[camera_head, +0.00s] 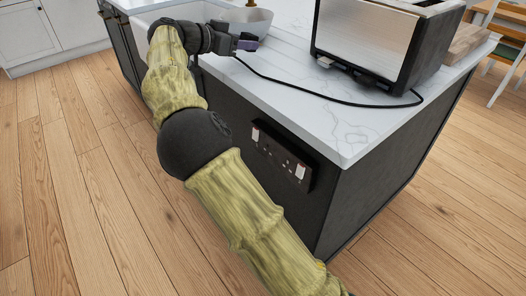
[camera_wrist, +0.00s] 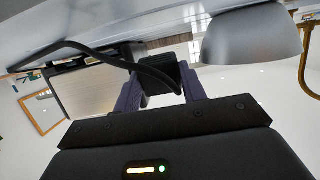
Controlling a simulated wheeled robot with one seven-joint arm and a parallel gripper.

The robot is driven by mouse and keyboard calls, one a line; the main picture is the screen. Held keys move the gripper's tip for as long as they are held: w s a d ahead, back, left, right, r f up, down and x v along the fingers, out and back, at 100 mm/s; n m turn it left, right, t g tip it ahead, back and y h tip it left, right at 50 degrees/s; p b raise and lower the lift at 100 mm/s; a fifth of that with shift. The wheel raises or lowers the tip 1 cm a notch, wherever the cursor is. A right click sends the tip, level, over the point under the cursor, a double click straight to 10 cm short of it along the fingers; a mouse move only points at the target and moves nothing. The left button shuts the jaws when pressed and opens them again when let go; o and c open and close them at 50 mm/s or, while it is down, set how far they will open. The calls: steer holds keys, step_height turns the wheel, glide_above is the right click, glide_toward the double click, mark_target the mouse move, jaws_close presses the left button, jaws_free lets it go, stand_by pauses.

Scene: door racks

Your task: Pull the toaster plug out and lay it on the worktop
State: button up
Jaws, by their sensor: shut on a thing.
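My gripper (camera_head: 241,42) is at the left part of the white worktop (camera_head: 338,124). It is shut on the black toaster plug, which shows between the purple fingers in the wrist view (camera_wrist: 160,76). I cannot tell whether the plug touches the worktop. A black cord (camera_head: 300,93) runs from the plug across the worktop to the toaster (camera_head: 365,45), a silver and black box at the right. The double socket (camera_head: 280,153) is on the dark side panel below the worktop edge, and no plug is in it. The wrist view looks upside down and also shows the toaster (camera_wrist: 100,88).
A grey-white bowl (camera_head: 250,22) stands just behind my gripper; it is large in the wrist view (camera_wrist: 252,36). A white sink (camera_head: 165,14) is at the left. Wooden boards (camera_head: 465,42) lie right of the toaster. The worktop in front of the toaster is clear except for the cord.

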mark_target(247, 64)
steer(key=shift+w+d, duration=0.35)
steer(key=shift+d, duration=0.15)
steer(key=shift+f, duration=0.2)
steer(key=shift+f+b, duration=1.65)
steer(key=shift+b, duration=0.05)
steer(key=o, duration=1.4)
steer(key=shift+c, duration=0.2)
